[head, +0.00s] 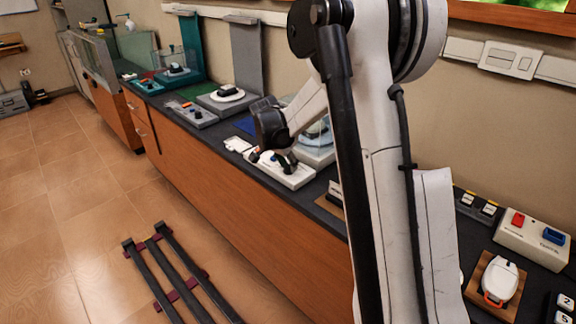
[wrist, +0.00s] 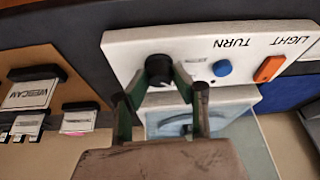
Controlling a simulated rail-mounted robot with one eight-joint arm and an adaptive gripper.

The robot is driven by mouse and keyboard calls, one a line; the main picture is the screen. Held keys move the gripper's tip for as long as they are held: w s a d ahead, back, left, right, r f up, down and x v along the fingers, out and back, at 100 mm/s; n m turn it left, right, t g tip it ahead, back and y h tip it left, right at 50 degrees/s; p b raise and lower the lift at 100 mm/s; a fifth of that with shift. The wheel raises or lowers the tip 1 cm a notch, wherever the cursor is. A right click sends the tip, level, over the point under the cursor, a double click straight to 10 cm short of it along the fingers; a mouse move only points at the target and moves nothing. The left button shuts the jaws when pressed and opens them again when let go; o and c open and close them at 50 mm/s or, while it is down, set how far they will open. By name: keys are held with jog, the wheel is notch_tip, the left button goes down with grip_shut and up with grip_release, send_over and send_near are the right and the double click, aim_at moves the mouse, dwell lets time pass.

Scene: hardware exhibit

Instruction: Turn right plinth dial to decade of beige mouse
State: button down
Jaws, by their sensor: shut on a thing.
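The white control panel (wrist: 120,46) lies upside down in the wrist view, marked TURN and LIGHT. It carries a black dial (wrist: 159,69), a blue button (wrist: 222,68) and an orange switch (wrist: 268,69). My gripper (wrist: 158,86) is shut on the black dial, one finger on each side. In the head view my gripper (head: 268,157) reaches down onto the white panel (head: 292,180), and the dial's pointer is too small to read. A pale mouse with an orange part (head: 499,278) lies on a wooden board at the lower right; I cannot tell whether it is the beige one.
A pale blue-grey plinth (wrist: 238,99) stands beside the panel. A wooden board with a WEBCAM card (wrist: 32,93) and other cards lies to the left. Other plinths (head: 227,95) and panels (head: 191,115) line the counter. A box with red and blue switches (head: 532,238) stands at right.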

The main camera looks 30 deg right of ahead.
dwell(0.4)
jog(key=c, duration=1.5)
grip_release()
jog(key=shift+o, duration=0.2)
jog(key=v, duration=1.2)
jog(key=shift+w, duration=0.1)
